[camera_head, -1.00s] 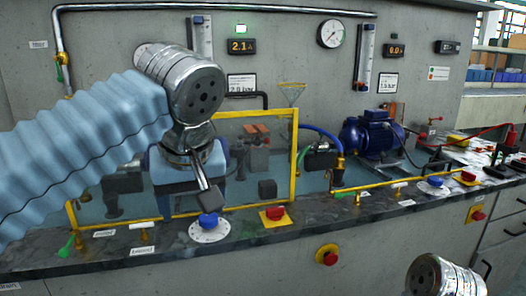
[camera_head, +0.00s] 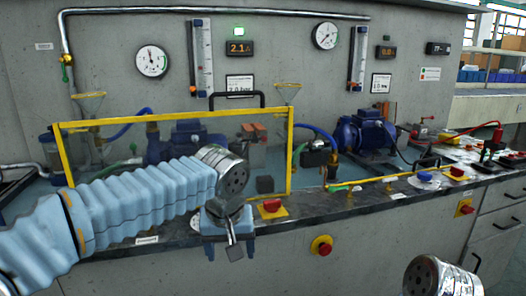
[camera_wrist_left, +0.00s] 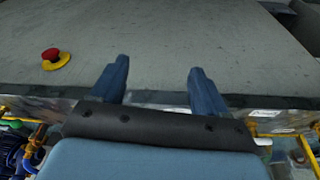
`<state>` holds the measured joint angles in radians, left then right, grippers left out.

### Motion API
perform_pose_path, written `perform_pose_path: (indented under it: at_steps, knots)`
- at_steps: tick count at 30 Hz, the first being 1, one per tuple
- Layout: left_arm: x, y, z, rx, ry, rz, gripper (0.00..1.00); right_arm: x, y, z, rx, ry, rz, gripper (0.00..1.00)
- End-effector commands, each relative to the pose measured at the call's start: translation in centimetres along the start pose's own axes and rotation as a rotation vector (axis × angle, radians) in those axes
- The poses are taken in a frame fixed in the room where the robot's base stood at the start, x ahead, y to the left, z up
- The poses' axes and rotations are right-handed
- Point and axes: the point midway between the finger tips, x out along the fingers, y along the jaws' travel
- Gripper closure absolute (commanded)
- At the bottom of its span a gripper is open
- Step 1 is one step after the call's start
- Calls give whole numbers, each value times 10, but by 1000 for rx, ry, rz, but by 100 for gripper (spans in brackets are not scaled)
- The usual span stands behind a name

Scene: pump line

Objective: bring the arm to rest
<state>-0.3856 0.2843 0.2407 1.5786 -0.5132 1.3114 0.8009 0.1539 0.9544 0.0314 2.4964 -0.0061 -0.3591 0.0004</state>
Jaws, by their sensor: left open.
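My left arm reaches in from the left in the head view, in its pale blue ribbed sleeve. Its left gripper (camera_head: 229,249) hangs low at the front edge of the bench, left of a red emergency button on the front panel. In the left wrist view both dark blue fingers of the left gripper (camera_wrist_left: 158,78) stand well apart, with nothing between them. Part of my right arm shows at the bottom right of the head view; its gripper is out of the picture.
The bench top (camera_head: 345,203) carries a yellow-framed guard (camera_head: 291,150), a red knob (camera_head: 271,205) and a blue pump (camera_head: 365,135). The red emergency button (camera_head: 321,246) juts from the front panel; one also shows in the left wrist view (camera_wrist_left: 52,57). Space before the panel looks free.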

Motion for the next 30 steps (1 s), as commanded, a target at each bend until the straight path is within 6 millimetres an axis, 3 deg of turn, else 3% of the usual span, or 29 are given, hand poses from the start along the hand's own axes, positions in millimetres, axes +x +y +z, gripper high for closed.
perform_pose_path:
  at_steps: [5, 8, 12, 15, 18, 22, 25, 30]
  knots:
    - [115, 12, 15, 85, -112, 95, 26, 0, 0, 0, 0, 0, 0, 57]
    - [199, 13, 44, 112, -185, 187, 26, 0, 0, 0, 0, 0, 0, 57]
    - [303, 1, 109, 81, -253, 316, 26, 0, 0, 0, 0, 0, 0, 57]
    - [358, -16, 166, 22, -268, 372, 26, 0, 0, 0, 0, 0, 0, 57]
    - [391, -35, 219, -38, -265, 383, 26, 0, 0, 0, 0, 0, 0, 57]
    - [408, -55, 264, -84, -251, 361, 26, 0, 0, 0, 0, 0, 0, 57]
    - [412, -63, 279, -97, -242, 347, 26, 0, 0, 0, 0, 0, 0, 57]
    - [412, -64, 280, -98, -240, 345, 26, 0, 0, 0, 0, 0, 0, 57]
